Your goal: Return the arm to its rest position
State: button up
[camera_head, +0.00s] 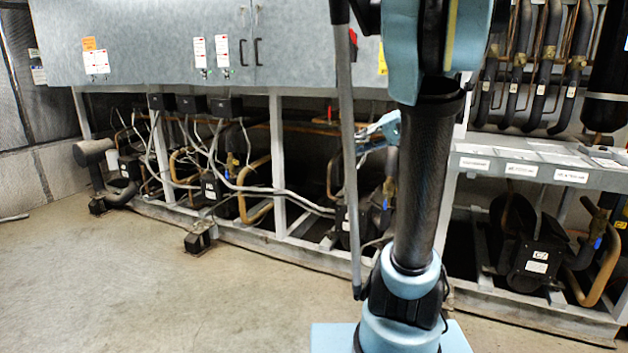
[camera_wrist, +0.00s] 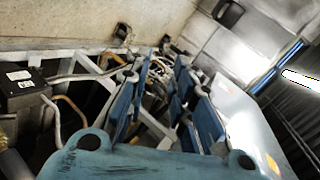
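My arm rises through the middle of the head view, with a black tube link between blue joints. My gripper (camera_head: 380,130) shows in part behind that tube, in front of the compressor rack (camera_head: 278,160). Its near side is hidden by the arm. In the wrist view my gripper (camera_wrist: 163,88) has its blue finger pads apart. Nothing is held between them. Pipes and rack frame show beyond the gap, and I cannot tell how far they are from the fingertips.
A grey cabinet (camera_head: 150,50) with labelled doors tops the rack. Copper pipes and grey cables run below. A shelf (camera_head: 540,172) with papers and a black compressor (camera_head: 532,262) are at right. The concrete floor (camera_head: 120,290) at front left is clear.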

jog(key=s+a+f+g+h, duration=0.2)
jog(key=s+f+h, duration=0.3)
jog(key=s+f, duration=0.75)
jog(key=s+d+f+n+h, duration=0.1)
jog(key=s+d+f+h, duration=0.5)
jog(key=s+f, duration=0.5)
jog(key=shift+s+d+f, duration=0.25)
jog(key=shift+d+f, duration=0.1)
jog(key=shift+f, duration=0.35)
